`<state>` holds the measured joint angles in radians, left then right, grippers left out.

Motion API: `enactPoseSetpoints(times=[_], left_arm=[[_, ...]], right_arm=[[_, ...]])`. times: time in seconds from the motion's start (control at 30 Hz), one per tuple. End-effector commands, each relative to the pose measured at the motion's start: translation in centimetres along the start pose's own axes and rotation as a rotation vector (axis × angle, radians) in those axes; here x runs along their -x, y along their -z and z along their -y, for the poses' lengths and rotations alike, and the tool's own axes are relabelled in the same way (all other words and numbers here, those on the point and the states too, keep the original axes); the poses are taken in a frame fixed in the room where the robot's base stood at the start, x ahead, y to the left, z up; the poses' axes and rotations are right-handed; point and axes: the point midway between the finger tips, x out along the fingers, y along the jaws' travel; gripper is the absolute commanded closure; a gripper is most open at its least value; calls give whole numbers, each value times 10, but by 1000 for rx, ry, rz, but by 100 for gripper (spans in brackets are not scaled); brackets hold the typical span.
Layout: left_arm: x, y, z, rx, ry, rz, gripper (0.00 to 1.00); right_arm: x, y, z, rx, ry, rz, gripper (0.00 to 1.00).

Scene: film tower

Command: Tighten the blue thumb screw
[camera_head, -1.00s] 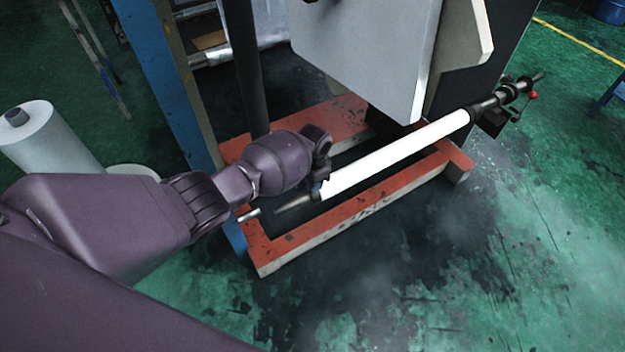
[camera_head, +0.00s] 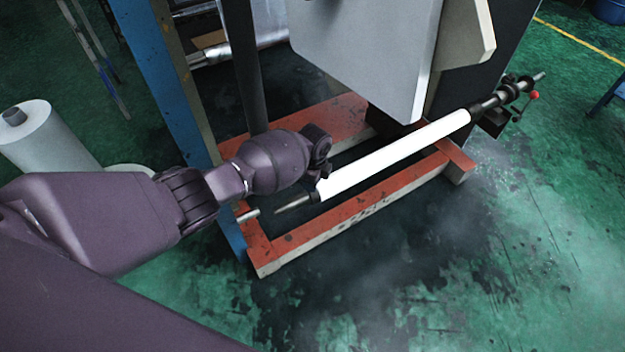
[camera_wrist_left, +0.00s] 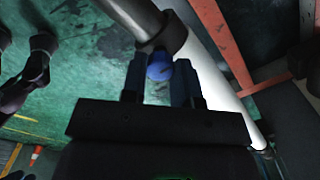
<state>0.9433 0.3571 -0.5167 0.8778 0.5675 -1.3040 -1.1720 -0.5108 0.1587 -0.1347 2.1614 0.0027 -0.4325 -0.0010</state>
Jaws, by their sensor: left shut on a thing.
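The blue thumb screw (camera_wrist_left: 160,68) sits on a dark collar (camera_wrist_left: 168,36) around the shaft, seen in the left wrist view. My left gripper (camera_wrist_left: 161,64) is shut on the screw, one finger on each side of it. In the head view my left gripper (camera_head: 322,166) is at the near end of the white roll (camera_head: 390,157), and the screw is hidden there. The collar (camera_head: 316,196) and the tapered shaft end (camera_head: 292,205) show just below the gripper. My right gripper is in neither view.
The roll and shaft lie above a red floor frame (camera_head: 350,215). A grey panel (camera_head: 370,50) hangs behind the roll, and a blue post (camera_head: 165,80) stands behind my arm. A red-knobbed lever (camera_head: 534,95) is at the far end. The green floor at right is open.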

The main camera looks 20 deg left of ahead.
Motion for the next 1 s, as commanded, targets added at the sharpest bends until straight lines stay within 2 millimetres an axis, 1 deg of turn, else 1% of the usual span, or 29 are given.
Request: enactPoseSetpoints(times=[0.13, 0.33, 0.87, 0.9, 0.97, 1.0], left_arm=[[-2, 0, -1, -79, -2, 1, 96], [-2, 0, -1, -143, 0, 1, 96], [-1, 0, -1, -168, 1, 2, 96], [-1, 0, -1, -168, 1, 1, 71], [-1, 0, -1, -168, 1, 2, 61], [-1, 0, -1, -168, 1, 1, 55]], right_arm=[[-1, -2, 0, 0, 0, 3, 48], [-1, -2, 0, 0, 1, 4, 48], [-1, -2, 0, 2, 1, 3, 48], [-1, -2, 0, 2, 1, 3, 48], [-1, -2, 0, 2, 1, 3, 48], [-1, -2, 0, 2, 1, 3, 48]])
